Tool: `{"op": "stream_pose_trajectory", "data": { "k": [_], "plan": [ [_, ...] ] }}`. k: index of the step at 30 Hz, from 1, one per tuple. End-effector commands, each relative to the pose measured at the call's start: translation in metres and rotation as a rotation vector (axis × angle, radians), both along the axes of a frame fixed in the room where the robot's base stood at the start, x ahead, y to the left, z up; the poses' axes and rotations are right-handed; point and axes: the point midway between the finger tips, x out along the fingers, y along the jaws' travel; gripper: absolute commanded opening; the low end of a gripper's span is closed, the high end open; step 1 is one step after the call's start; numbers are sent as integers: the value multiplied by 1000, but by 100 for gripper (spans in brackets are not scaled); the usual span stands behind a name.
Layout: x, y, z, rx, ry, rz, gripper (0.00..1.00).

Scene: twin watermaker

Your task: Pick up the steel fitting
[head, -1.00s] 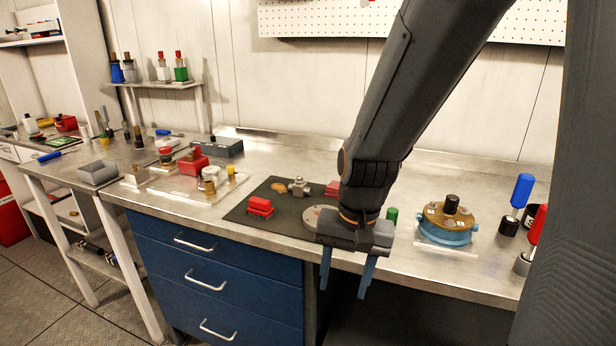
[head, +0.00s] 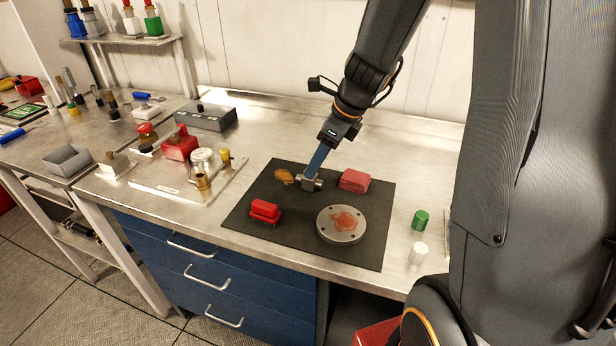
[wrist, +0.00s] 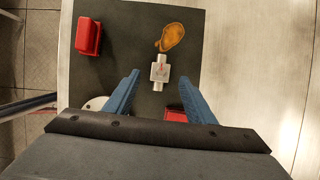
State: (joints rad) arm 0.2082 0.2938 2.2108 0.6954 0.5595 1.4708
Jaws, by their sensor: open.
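The steel fitting (head: 311,184) is a small grey metal piece on the dark mat (head: 285,231). In the wrist view the fitting (wrist: 160,70) lies just beyond my fingertips, roughly centred between them, with the mat around it. My gripper (wrist: 155,78) is open and empty, its two blue fingers spread to either side. In the head view my gripper (head: 314,173) points down over the fitting, and a finger hides part of it. Whether a finger touches the fitting is not clear.
On the mat are an orange-brown patch (head: 284,176), a red brush-like block (head: 265,211), a pink-red block (head: 354,180) and a round steel flange (head: 329,233). Green (head: 420,221) and white (head: 419,253) cylinders stand right of it. A clear plate with fittings (head: 160,188) lies left.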

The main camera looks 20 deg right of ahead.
Motion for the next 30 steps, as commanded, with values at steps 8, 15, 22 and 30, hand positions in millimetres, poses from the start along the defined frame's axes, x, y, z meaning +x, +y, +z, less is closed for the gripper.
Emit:
{"op": "stream_pose_trajectory", "data": {
  "k": [8,15,22,30],
  "plan": [
    [5,6,-31,0,3,2,50],
    [11,14,-50,-2,0,6,50],
    [11,14,-50,-2,-1,7,50],
    [12,15,-50,-2,-1,7,4]
  ]
}}
